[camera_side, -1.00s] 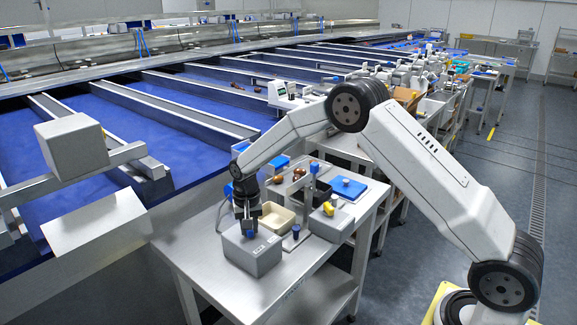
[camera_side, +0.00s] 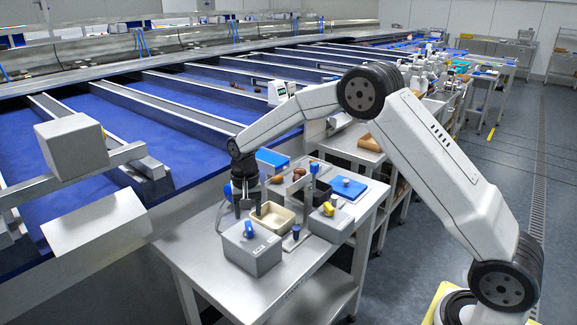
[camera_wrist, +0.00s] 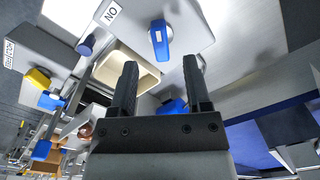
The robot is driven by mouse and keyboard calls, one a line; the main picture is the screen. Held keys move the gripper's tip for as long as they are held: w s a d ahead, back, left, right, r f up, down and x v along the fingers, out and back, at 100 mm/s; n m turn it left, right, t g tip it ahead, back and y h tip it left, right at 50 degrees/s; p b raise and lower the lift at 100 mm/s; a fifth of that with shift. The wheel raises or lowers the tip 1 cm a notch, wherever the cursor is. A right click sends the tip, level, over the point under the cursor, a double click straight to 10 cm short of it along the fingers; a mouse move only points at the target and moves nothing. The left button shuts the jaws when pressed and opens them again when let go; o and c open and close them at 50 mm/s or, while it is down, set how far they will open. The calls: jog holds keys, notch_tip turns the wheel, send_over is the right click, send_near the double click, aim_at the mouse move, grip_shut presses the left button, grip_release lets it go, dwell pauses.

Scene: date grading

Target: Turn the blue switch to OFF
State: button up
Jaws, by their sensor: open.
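The blue switch (camera_side: 248,229) is mounted on a grey box (camera_side: 262,259) at the table's near left corner. In the wrist view its blue handle (camera_wrist: 161,40) shows just beyond the fingertips, with a white mark on it. A label (camera_wrist: 111,13) beside it appears to read ON upside down. Which setting the handle points to I cannot tell. My gripper (camera_side: 248,212) is open and empty, above and behind the box in the side view. In the wrist view my gripper's fingers (camera_wrist: 160,66) are apart, and nothing is between them.
A cream tray (camera_side: 266,226) sits behind the box. A second grey box (camera_side: 332,224) with a yellow switch (camera_side: 328,208) and a post with a blue top (camera_side: 314,168) stand to the right. A blue board (camera_side: 348,188) lies farther back. The table's left front is bare.

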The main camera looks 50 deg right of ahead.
jog(key=shift+r, duration=1.25)
jog(key=shift+s, duration=0.15)
jog(key=shift+s+r+n, duration=0.15)
jog(key=shift+s+n, duration=0.15)
jog(key=shift+s, duration=0.25)
jog(key=s+a+n+t, duration=0.1)
jog(key=s+n, duration=0.5)
jog(key=s, duration=1.8)
jog(key=shift+s+f+n+t, duration=0.2)
jog(key=shift+f+n+t, duration=0.1)
jog(key=shift+t, duration=0.5)
jog(key=shift+w+r, duration=0.1)
